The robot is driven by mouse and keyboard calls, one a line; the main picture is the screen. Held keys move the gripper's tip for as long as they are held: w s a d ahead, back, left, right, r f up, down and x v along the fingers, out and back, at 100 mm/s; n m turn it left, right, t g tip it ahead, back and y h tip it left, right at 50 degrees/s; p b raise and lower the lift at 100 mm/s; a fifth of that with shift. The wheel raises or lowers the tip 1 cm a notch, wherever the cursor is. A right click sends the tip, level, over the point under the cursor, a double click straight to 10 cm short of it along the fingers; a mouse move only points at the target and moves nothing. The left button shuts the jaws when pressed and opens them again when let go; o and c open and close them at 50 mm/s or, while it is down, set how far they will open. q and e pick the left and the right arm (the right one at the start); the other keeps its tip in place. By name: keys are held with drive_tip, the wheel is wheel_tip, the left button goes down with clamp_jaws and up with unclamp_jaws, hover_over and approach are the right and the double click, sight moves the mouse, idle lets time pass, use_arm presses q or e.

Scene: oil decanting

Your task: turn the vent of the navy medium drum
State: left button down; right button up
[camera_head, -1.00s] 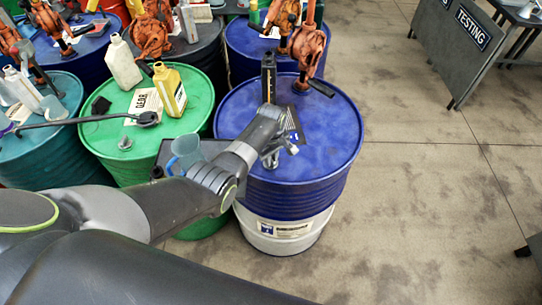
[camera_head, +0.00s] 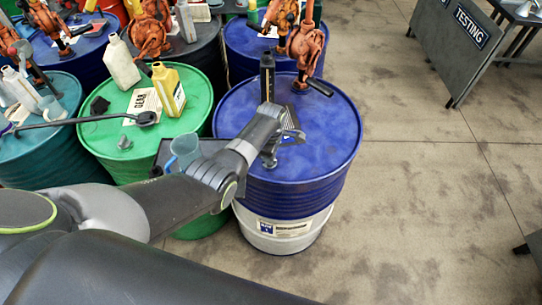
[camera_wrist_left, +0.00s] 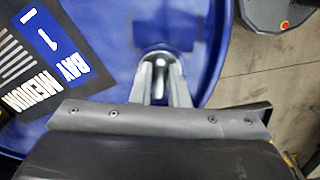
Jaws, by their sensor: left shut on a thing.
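The navy drum (camera_head: 325,125) has a blue top and a white lower band with a label. My left gripper (camera_wrist_left: 160,78) is low over the near left part of its lid, pointing down. In the left wrist view its two metal fingers are closed around a small silvery vent fitting (camera_wrist_left: 160,60) near the lid's rim. The fingers hide much of the fitting. A dark card (camera_wrist_left: 35,75) reading "BAY 1 MEDIUM" lies on the lid beside the gripper. In the head view my left arm partly covers the card. My right gripper is not in view.
A black bottle (camera_head: 267,78) and an orange pump (camera_head: 304,48) stand on the lid's far side. A green drum (camera_head: 190,115) with a yellow jug (camera_head: 168,90) is at left. A blue-grey pitcher (camera_head: 184,150) stands near my arm.

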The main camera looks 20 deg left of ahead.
use_arm(q)
drive_tip(key=shift+w+r, duration=0.1)
idle(0.3)
drive_tip(key=c, duration=1.4)
unclamp_jaws()
drive_tip(key=shift+r, duration=0.75)
wheel_tip(320, 180, up, 16)
drive_tip(key=b, duration=0.1)
drive_tip(key=shift+f, duration=0.1)
